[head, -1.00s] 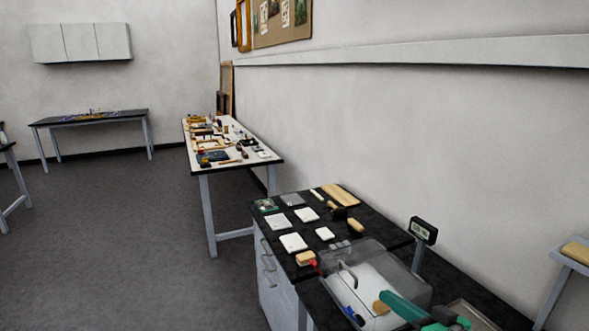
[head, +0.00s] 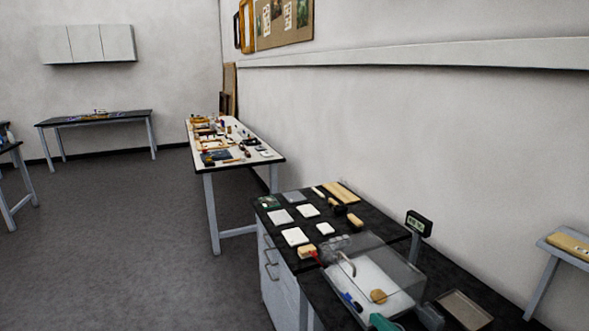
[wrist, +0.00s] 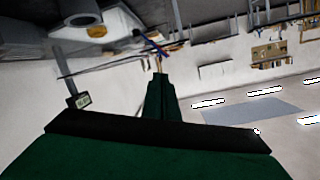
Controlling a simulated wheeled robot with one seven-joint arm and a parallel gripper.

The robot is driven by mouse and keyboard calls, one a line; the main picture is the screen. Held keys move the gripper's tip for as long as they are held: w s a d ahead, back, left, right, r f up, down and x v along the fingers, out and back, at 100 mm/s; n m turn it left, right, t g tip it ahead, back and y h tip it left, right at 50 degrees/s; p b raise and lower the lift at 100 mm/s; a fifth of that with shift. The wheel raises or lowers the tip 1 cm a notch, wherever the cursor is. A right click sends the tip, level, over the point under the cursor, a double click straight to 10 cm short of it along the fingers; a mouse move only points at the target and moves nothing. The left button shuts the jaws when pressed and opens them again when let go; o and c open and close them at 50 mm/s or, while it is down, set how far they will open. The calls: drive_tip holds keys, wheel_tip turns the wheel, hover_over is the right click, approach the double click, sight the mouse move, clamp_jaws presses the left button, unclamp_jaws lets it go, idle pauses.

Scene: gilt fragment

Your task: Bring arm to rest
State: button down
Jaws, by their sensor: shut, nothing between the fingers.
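My gripper (wrist: 160,85) shows in the wrist view as dark green fingers that meet, shut and empty. In the head view a green part of my arm (head: 384,322) shows at the bottom edge, in front of the clear box (head: 395,262) on the near bench. I cannot make out the fingertips there. The wrist view is tilted, with the wall, ceiling lights and a small display (wrist: 82,100) around the gripper. Nothing is seen touching the fingers.
The near black bench (head: 283,222) holds white tiles, wooden blocks, the clear box and a display on a post (head: 420,224). A shallow tray (head: 464,308) lies at the right. A long worktable (head: 262,150) stands behind. The grey floor (head: 130,240) at left is clear.

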drive_tip(key=s+a+f+m+h, duration=0.15)
drive_tip(key=s+a+f, duration=0.25)
drive_tip(key=f, duration=0.4)
drive_tip(key=s+a+f+m+h, duration=0.1)
drive_tip(key=s+a+f+h, duration=0.15)
drive_tip(key=s+f, duration=0.35)
drive_tip(key=s+a+f+m+h, duration=0.25)
drive_tip(key=a+f, duration=0.25)
drive_tip(key=f, duration=0.4)
drive_tip(key=s+a+f+n, duration=0.1)
drive_tip(key=s+a, duration=0.1)
drive_tip(key=s, duration=0.6)
drive_tip(key=s+a+n, duration=0.1)
drive_tip(key=s+a, duration=0.2)
drive_tip(key=s, duration=0.5)
drive_tip(key=s+a+r+n, duration=0.3)
drive_tip(key=s+r, duration=0.4)
drive_tip(key=s, duration=0.5)
drive_tip(key=shift+a+t+y, duration=0.4)
drive_tip(key=shift+a+y, duration=0.05)
drive_tip(key=shift+a, duration=0.1)
